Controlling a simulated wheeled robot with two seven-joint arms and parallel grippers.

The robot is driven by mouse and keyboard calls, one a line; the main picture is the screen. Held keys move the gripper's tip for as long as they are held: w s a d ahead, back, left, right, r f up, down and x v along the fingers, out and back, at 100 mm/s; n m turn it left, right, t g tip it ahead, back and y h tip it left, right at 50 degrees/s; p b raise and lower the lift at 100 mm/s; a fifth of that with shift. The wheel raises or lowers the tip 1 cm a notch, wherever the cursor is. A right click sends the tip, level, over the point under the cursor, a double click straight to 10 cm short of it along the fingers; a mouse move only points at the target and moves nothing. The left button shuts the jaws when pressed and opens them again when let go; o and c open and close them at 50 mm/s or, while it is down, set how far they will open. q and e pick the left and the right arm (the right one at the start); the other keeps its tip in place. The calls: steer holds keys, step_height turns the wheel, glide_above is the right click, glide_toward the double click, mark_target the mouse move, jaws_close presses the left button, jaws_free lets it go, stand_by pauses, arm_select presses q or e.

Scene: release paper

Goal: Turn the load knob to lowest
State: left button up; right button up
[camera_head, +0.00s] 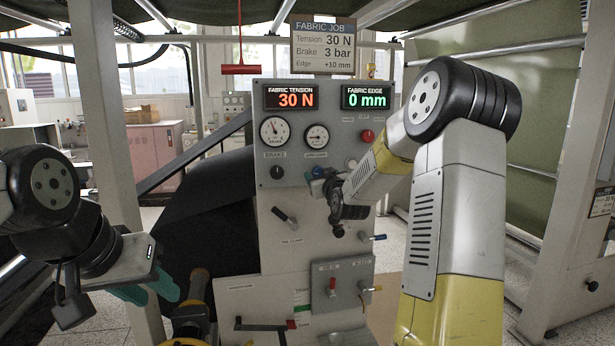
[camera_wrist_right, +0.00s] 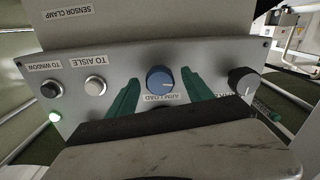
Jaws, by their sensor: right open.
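The load knob is the round blue knob (camera_wrist_right: 160,79) labelled ARM LOAD on the grey panel in the right wrist view; its label appears upside down. In the head view the blue knob (camera_head: 317,172) shows at the edge of my right wrist. My right gripper (camera_wrist_right: 159,78) is open, with its green fingers on either side of the knob; whether they touch it I cannot tell. Its fingers are mostly hidden in the head view. My left gripper (camera_head: 148,290) hangs low at the left, away from the panel; its finger gap is unclear.
A dark knob (camera_wrist_right: 243,81) sits right of the blue knob in the wrist view, and two push buttons are at the left. The head view shows a tension display (camera_head: 291,97) reading 30 N, an edge display (camera_head: 366,97) reading 0 mm, and levers lower on the console.

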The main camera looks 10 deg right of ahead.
steer(key=shift+w, duration=0.1)
jaws_close()
steer(key=shift+n, duration=0.3)
steer(key=n, duration=0.4)
steer(key=shift+n, duration=0.3)
steer(key=n, duration=0.5)
steer(key=shift+n, duration=0.4)
jaws_free()
